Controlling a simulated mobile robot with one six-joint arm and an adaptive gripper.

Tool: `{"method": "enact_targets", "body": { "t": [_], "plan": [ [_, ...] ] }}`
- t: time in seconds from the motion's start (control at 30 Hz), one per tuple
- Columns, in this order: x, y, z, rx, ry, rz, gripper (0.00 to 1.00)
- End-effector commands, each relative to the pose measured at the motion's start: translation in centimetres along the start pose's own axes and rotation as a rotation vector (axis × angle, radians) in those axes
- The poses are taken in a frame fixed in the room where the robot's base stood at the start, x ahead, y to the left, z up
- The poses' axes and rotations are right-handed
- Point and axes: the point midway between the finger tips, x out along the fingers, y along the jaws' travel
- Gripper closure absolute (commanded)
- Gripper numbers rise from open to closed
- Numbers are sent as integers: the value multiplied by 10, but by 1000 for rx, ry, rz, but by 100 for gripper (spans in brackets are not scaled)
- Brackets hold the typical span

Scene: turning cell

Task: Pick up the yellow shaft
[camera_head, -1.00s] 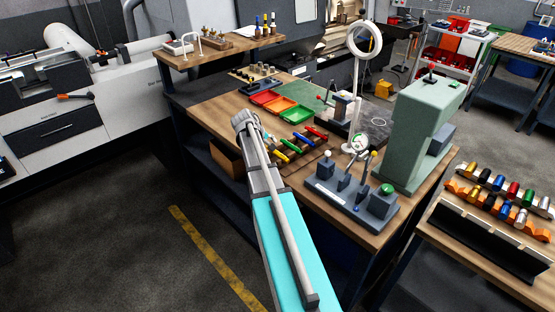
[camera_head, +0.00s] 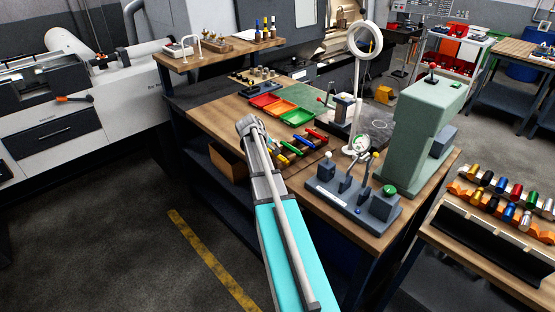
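The yellow shaft (camera_head: 283,160) lies at the near left end of a row of coloured shafts on the wooden bench (camera_head: 215,113). Its left part is hidden behind my arm. Green, blue and red shafts (camera_head: 316,135) lie beyond it to the right. My arm reaches up from the bottom, and its end, with my gripper (camera_head: 269,143), is beside the yellow shaft in the picture. My wrist and arm hide most of the gripper. I cannot tell whether its fingers are open or touch the shaft.
Red, orange and green trays (camera_head: 280,108) sit behind the shafts. A grey fixture with knobs (camera_head: 352,200) and a tall green press (camera_head: 418,135) stand to the right. A ring lamp (camera_head: 364,40) rises behind. A rack of coloured parts (camera_head: 500,200) is at far right.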

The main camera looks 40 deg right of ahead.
Motion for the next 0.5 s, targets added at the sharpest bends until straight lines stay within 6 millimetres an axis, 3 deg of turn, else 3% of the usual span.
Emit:
{"method": "enact_targets", "body": {
  "t": [0.2,0.5],
  "plan": [
    [24,0,0,0,0,0,26],
    [36,1,0,0,0,0,26]
  ]
}}
